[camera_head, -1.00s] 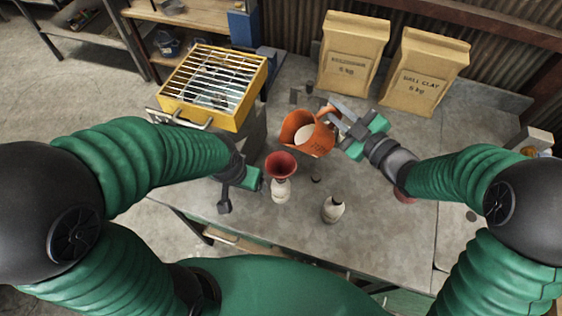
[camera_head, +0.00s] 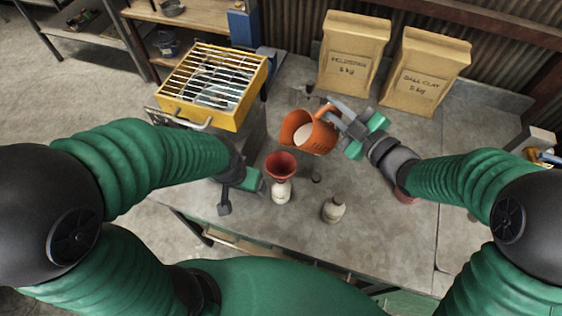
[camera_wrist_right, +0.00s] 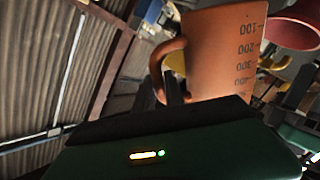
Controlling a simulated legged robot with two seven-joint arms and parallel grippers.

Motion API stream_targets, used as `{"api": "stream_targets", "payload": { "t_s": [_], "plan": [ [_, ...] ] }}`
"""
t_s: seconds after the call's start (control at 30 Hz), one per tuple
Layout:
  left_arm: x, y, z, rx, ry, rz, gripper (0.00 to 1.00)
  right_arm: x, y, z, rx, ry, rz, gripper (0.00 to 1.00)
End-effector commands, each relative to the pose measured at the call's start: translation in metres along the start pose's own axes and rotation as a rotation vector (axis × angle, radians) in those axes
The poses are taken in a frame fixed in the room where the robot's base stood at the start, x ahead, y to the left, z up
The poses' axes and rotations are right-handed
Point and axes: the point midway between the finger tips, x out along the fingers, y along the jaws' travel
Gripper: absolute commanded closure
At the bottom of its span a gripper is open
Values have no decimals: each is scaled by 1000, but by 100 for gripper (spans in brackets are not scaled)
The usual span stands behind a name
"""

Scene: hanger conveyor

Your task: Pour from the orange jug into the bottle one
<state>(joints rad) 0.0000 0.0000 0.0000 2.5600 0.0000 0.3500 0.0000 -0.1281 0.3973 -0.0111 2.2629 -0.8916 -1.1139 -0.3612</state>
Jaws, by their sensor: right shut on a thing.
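The orange jug (camera_head: 318,137) is in my right gripper (camera_head: 338,115), which is shut on its handle. The jug is held above the table, with pale contents showing inside. In the right wrist view the jug (camera_wrist_right: 222,55) shows its printed volume scale. A bottle (camera_head: 281,191) with a red funnel (camera_head: 281,165) in its top stands upright to the lower left of the jug. The funnel also shows in the right wrist view (camera_wrist_right: 293,27). A second pale bottle (camera_head: 333,209) stands to the right. My left gripper (camera_head: 247,183) is beside the funnel bottle; its fingers are not clear.
A yellow box with a metal grille (camera_head: 213,85) stands at the back left. Two paper sacks, one marked feldspar (camera_head: 352,62) and one ball clay (camera_head: 424,77), stand at the back. A small dark item (camera_head: 316,178) lies between the bottles. The grey table (camera_head: 400,235) is bare at the front right.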

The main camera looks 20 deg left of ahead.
Motion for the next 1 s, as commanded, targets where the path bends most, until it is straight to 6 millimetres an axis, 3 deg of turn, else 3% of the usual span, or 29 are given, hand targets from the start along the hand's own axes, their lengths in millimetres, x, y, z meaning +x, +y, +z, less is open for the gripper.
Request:
{"api": "stream_targets", "payload": {
  "t_s": [1.0],
  "plan": [
    [10, 0, 2, 0, 0, 0, 20, 0, -1, -7, -103, -20, 1, 100]
  ]
}}
